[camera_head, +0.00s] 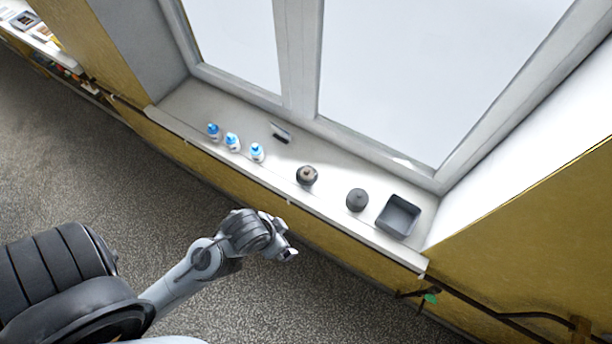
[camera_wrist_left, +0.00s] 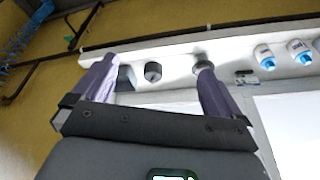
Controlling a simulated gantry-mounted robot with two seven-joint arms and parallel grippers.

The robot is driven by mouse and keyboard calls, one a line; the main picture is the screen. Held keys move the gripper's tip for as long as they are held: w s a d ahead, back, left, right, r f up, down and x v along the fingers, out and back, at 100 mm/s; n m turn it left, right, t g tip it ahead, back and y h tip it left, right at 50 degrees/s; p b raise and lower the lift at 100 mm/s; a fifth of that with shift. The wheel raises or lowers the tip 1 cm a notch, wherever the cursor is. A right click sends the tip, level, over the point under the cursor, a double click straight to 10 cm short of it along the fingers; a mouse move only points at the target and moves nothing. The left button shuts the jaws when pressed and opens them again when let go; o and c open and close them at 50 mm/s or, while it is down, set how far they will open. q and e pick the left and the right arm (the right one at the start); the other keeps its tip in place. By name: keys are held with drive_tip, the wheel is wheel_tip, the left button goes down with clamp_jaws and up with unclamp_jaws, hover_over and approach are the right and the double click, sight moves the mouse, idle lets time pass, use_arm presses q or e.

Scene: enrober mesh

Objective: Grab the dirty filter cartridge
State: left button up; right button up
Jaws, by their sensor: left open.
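On the white windowsill stand a round brownish-grey piece with a small knob on top (camera_head: 307,176) and a dark grey round piece (camera_head: 357,200). I cannot tell for sure which is the dirty filter cartridge. My left gripper (camera_head: 289,252) is open and empty, out in front of the sill and below it in the head view, apart from everything. In the left wrist view, the dark round piece (camera_wrist_left: 153,72) shows between the open fingers (camera_wrist_left: 154,68), and the brownish piece (camera_wrist_left: 203,65) shows at the tip of the right-hand finger. My right gripper is not in view.
A dark open square bin (camera_head: 398,216) stands at the sill's right end. Several white bottles with blue (camera_head: 232,142) stand to the left, and a small grey item (camera_head: 280,133) lies near the window frame. Pipes (camera_head: 480,315) run along the yellow wall below.

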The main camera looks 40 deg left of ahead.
use_arm(q)
drive_tip(key=c, duration=0.9)
